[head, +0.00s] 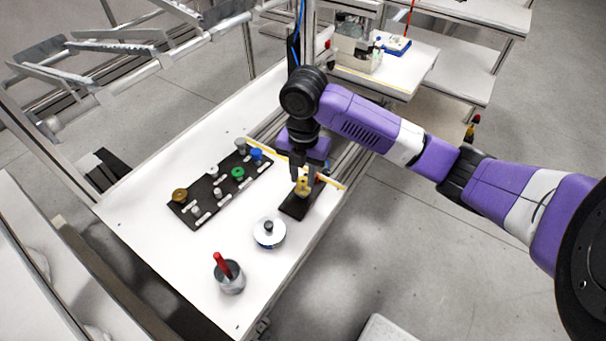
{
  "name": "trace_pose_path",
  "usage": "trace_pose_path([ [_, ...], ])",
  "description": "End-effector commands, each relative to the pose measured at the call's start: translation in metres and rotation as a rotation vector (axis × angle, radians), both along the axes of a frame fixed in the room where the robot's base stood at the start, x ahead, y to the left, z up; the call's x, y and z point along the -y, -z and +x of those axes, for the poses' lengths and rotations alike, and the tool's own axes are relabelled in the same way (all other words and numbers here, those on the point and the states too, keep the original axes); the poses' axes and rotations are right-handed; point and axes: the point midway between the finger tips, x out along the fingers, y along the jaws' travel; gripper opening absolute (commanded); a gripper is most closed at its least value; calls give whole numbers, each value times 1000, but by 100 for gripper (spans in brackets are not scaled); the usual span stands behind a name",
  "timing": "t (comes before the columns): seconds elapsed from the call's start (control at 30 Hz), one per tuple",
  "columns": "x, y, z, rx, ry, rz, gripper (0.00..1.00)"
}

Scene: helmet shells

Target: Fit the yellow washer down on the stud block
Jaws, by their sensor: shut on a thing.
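My gripper (301,176) points down over the right side of the white table. It is shut on the yellow washer (303,187), which looks small and partly covered by the fingers. The stud block is most likely the dark block (293,208) right below the washer. Its studs are hidden or too small to make out. I cannot tell whether the washer touches the block or hangs just above it.
A black tray (206,213) with green, blue, brown and pale pieces lies to the left. A white disc (262,237) with a dark knob and a grey cup (231,285) holding a red-handled tool stand nearer the front. A yellow strip (333,183) runs beside the gripper. The table's front left is clear.

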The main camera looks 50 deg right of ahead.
Motion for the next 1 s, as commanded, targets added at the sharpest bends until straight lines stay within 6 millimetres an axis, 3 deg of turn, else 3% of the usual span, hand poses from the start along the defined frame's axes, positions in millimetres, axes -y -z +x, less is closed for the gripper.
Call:
trace_pose_path([
  [1.0,0,18,0,1,0,0,0],
])
